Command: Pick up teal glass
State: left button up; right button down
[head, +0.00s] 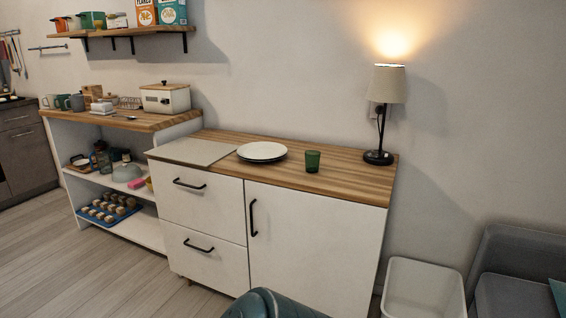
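A small green-teal glass (313,161) stands upright on the wooden top of a white cabinet (350,182). It is to the right of a white plate stack and left of the lamp, close to the front edge. Neither of my grippers shows in the head view. A dark teal rounded shape at the bottom centre cannot be clearly identified.
White plates (262,151) lie left of the glass, beside a pale board (195,151). A lit lamp (379,112) stands at the right end. A white bin (424,289) and grey sofa (515,270) are at the right. A shelf unit (130,192) is left.

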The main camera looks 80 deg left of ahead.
aim_at(312, 157)
jog(key=u, duration=0.4)
jog(key=j+u, duration=0.1)
jog(key=u, duration=1.6)
jog(key=i+u, duration=0.1)
jog(key=u, duration=0.3)
jog(key=i+j+z, duration=0.4)
jog(key=j, duration=0.15)
jog(key=i+j+z, duration=0.2)
jog(key=j+z, duration=0.25)
jog(key=j, duration=0.2)
jog(key=i+j+z, duration=0.2)
jog(key=j, duration=0.15)
jog(key=k, duration=0.1)
